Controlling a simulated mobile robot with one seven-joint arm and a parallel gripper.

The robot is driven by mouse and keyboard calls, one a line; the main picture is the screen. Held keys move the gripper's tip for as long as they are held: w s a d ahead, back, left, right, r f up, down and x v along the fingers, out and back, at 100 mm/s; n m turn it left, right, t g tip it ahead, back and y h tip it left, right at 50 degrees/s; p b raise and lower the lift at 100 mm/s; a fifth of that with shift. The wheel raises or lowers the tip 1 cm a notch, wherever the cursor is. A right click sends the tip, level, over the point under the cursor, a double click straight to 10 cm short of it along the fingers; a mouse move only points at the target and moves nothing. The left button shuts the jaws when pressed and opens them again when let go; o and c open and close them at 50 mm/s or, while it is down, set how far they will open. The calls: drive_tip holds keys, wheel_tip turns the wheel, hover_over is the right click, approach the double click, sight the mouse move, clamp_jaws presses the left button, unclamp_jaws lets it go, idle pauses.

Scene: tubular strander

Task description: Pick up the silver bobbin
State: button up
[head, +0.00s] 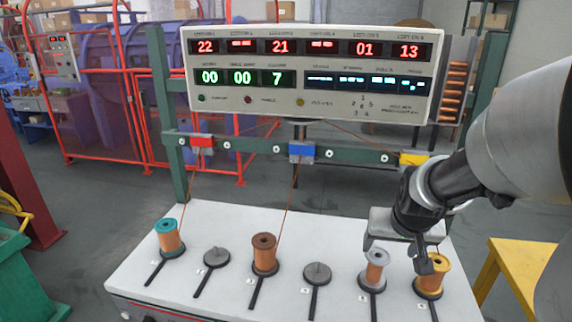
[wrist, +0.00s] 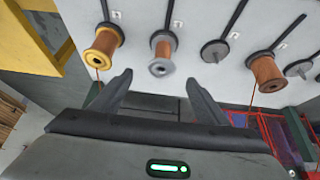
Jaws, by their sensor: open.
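The silver bobbin (head: 376,266) stands upright on a peg of the white bench, second from the right in the head view. It has silver-grey flanges and a copper-coloured winding. In the wrist view the silver bobbin (wrist: 161,67) is just beyond the fingertips, roughly centred between them. My gripper (head: 397,252) is open and empty, above and close to the silver and gold bobbins. In the wrist view my gripper's (wrist: 158,83) two fingers are spread apart, with nothing between them. Its fingers partly overlap the gold bobbin in the head view.
The gold bobbin (head: 431,284) is the close right neighbour. A brown bobbin (head: 264,254), a teal bobbin (head: 170,239) and two bare pegs (head: 317,273) (head: 216,258) stand leftward. A green rail (head: 347,154) with coloured blocks and a display panel (head: 315,75) rise behind the bench.

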sight(381, 260)
drive_tip(key=b+x, duration=0.3)
drive_tip(key=x, duration=0.8)
drive_tip(key=b+x, duration=0.1)
drive_tip(key=x, duration=0.1)
drive_tip(key=b+x, duration=0.1)
drive_tip(key=shift+s+a+f, duration=0.1)
drive_tip(key=shift+a+f, duration=0.15)
drive_tip(key=shift+f, duration=0.1)
drive_tip(key=shift+w+f, duration=0.25)
drive_tip(key=shift+f, duration=0.05)
drive_tip(key=c, duration=1)
